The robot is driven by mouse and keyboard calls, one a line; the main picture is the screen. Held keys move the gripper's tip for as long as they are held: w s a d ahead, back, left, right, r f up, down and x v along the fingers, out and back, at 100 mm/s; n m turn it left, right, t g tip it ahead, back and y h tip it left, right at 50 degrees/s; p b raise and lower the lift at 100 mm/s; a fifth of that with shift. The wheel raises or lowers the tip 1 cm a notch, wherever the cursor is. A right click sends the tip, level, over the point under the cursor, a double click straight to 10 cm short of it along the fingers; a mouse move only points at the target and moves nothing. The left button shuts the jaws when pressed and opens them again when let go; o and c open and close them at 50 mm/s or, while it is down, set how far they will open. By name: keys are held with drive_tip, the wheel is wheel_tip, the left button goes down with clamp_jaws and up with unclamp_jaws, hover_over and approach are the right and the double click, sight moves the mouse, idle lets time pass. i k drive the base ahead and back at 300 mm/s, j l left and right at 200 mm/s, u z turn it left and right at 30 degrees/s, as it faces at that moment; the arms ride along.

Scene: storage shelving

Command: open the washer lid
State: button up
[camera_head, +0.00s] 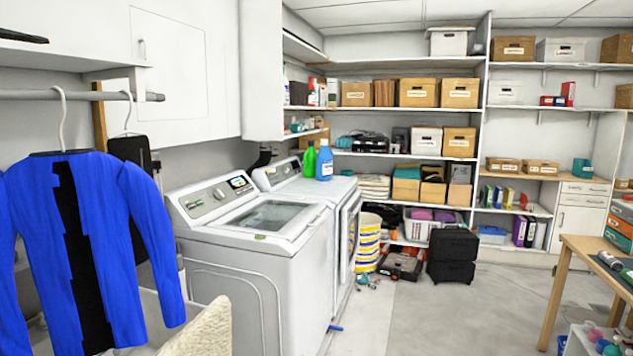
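The washer (240,265) is a white top-loading machine left of the middle in the head view. Its lid (268,216), with a grey glass window, lies flat and closed on top. A slanted control panel (212,198) with a knob and small display stands behind the lid. A small green mark shows at the lid's front edge. My gripper is not in view, so its state and its distance from the lid are hidden.
A dryer (344,240) stands right of the washer, with a blue bottle (324,163) and a green bottle (309,160) on top. A blue jacket (140,240) hangs at left. A wooden table (585,255) stands at right. Grey floor lies open between.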

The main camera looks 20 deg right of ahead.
sight(290, 232)
drive_tip(key=i+l, duration=0.25)
drive_tip(key=i, duration=0.3)
drive_tip(key=i+l+u, duration=0.15)
drive_tip(key=i+l, duration=0.15)
drive_tip(key=i, duration=0.25)
drive_tip(key=i+l, duration=0.3)
drive_tip(key=i, duration=0.2)
drive_tip(key=i+l+u, duration=0.15)
drive_tip(key=i+l, duration=0.2)
drive_tip(key=i, duration=0.15)
